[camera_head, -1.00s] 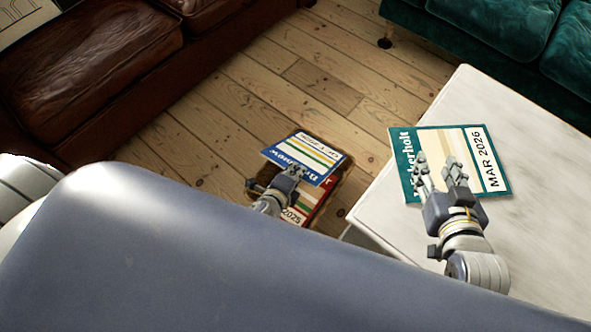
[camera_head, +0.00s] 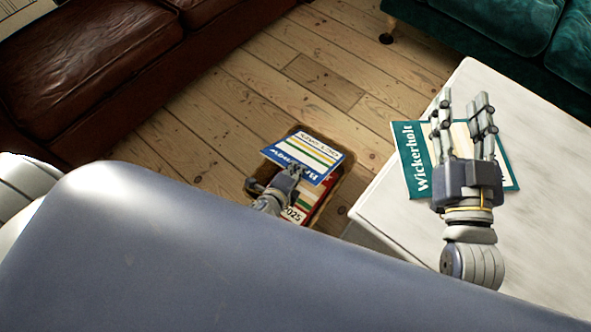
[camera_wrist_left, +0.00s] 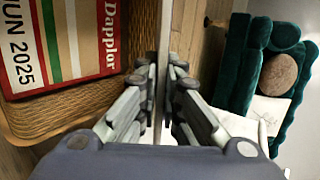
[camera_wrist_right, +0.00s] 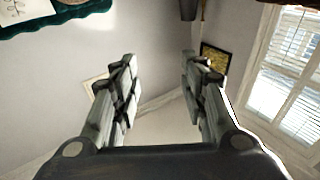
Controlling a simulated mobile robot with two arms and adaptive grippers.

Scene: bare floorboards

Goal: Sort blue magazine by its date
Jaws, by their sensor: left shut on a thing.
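A blue magazine (camera_head: 303,157) with a white band and coloured stripes is held by my left gripper (camera_head: 292,174), over a brown wicker basket (camera_head: 338,186). Its date is too small to read. In the left wrist view my left gripper (camera_wrist_left: 165,85) is shut on its thin edge. A red magazine marked 2025 (camera_head: 296,213) lies in the basket; the left wrist view shows it as "Dapplor", JUN 2025 (camera_wrist_left: 62,45). A teal "Wickerholt" magazine (camera_head: 413,160) lies on the white table. My right gripper (camera_head: 462,115) is open and empty above it, hiding its date.
The white table (camera_head: 480,90) stands at right. A brown leather sofa (camera_head: 90,70) is at upper left and a green sofa (camera_head: 500,25) at upper right. Bare floorboards (camera_head: 300,75) lie between them. In the right wrist view, windows (camera_wrist_right: 290,75) show at right.

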